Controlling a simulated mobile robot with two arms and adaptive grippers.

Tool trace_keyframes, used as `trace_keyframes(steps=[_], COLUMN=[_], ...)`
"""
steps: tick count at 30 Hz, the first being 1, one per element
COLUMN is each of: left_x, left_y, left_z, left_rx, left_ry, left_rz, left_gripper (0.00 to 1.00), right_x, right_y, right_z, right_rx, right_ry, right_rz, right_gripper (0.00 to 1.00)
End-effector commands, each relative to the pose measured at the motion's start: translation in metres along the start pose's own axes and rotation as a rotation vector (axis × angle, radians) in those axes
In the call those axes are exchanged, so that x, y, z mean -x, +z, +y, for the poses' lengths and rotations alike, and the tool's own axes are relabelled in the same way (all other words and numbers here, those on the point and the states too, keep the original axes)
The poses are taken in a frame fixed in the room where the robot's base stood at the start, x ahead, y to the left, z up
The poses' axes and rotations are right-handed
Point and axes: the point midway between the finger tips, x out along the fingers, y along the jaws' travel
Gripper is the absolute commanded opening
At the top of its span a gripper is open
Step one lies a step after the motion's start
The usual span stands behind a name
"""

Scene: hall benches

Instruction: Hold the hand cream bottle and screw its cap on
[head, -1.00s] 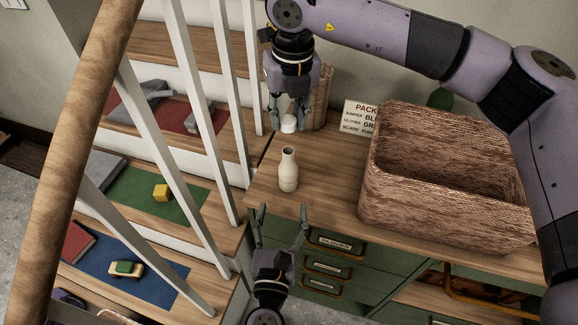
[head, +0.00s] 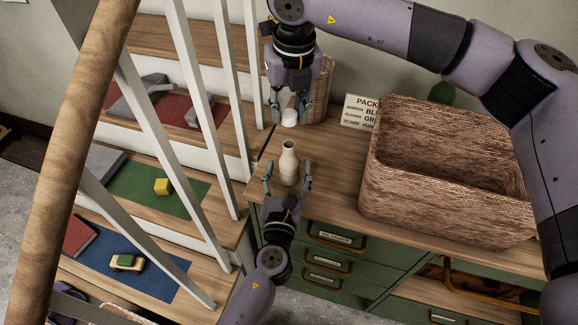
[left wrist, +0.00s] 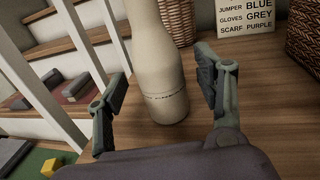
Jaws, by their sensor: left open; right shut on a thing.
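The cream-coloured hand cream bottle (head: 289,163) stands upright on the wooden top near its left end, its open neck facing up. It also shows large in the left wrist view (left wrist: 156,75), where its top is out of frame. My left gripper (head: 288,170) is open, with its fingers reaching to either side of the bottle's lower part; a gap shows on both sides in the left wrist view. My right gripper (head: 288,107) points down behind the bottle in the head view, shut on the white cap (head: 289,117). The cap is apart from the bottle.
A large woven basket (head: 400,190) stands on the wooden top (head: 335,175) at right. A packing sign (head: 358,110) and a smaller basket (head: 322,90) are at the back. White railing posts (head: 207,105) and stairs border the left side.

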Motion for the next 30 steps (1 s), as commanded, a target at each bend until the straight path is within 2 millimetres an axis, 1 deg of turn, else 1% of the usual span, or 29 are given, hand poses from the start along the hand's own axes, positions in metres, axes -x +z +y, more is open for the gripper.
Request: trace_keyframes(steps=[1,6,16,30], left_x=[-0.007,-0.017,-0.019,-0.018], left_y=[0.001,0.000,0.000,0.000], left_z=[0.000,0.000,0.000,0.000], left_rx=[0.000,0.000,0.000,0.000], left_ry=[0.000,0.000,0.000,0.000], left_rz=[-0.001,0.000,0.001,0.001], left_gripper=[0.62,0.62,0.62,0.30], right_x=[0.000,0.000,0.000,0.000], right_y=[0.000,0.000,0.000,0.000], right_z=[0.000,0.000,0.000,0.000], right_rx=[0.000,0.000,0.000,0.000], right_ry=[0.000,0.000,0.000,0.000], right_rz=[0.000,0.000,0.000,0.000], right_gripper=[0.21,0.21,0.21,0.21])
